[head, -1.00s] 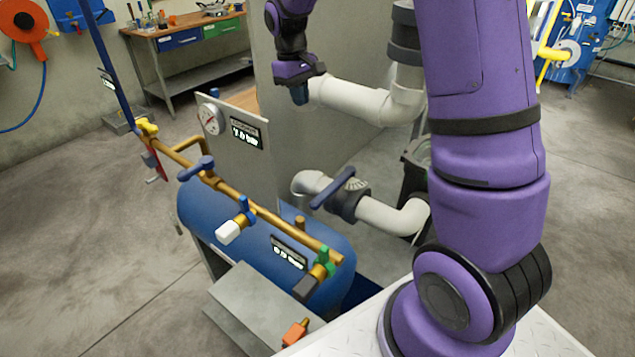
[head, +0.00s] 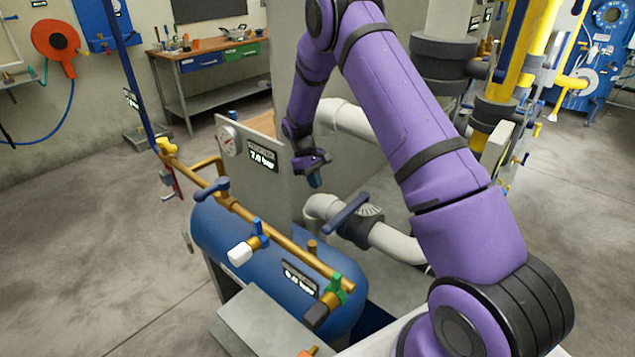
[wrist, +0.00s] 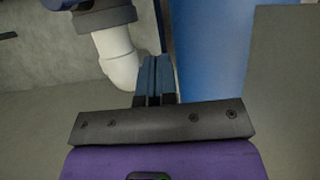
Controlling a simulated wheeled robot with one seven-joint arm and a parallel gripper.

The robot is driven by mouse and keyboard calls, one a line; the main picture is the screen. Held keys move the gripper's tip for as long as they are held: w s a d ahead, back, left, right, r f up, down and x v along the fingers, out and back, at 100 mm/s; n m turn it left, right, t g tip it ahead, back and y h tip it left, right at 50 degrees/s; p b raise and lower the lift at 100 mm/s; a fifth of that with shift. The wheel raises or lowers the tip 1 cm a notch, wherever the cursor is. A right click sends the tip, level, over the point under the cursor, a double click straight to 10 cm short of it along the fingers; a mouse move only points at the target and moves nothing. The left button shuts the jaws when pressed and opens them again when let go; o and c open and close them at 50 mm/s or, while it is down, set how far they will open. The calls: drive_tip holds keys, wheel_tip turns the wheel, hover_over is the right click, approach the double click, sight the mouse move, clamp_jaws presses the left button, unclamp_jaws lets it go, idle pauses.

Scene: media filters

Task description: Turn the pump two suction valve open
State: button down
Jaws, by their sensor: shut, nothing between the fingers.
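A valve with a long dark blue lever handle (head: 346,213) sits on a pale grey pipe beside the blue tank. No label on it is readable, so I cannot confirm it is the pump two suction valve. The lever lies slanted, higher at its right end, across a dark grey valve body (head: 362,229). My gripper (head: 315,180) points down above and to the left of the lever, apart from it. In the wrist view the blue fingers (wrist: 155,80) are together and empty. A pale pipe elbow (wrist: 118,60) and dark collar (wrist: 105,20) show just left of them.
A blue tank (head: 225,235) with brass piping and small valves stands left of the valve. A grey panel with a gauge (head: 230,140) rises behind it. Another pale pipe (head: 345,117) runs behind my forearm. Open floor (head: 90,240) lies at left.

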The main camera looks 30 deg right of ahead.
sight(347, 212)
drive_tip(key=s+d+f, duration=0.2)
drive_tip(key=s+f, duration=0.4)
drive_tip(key=shift+d+f, duration=0.25)
drive_tip(key=shift+f, duration=0.05)
drive_tip(key=shift+s, duration=0.15)
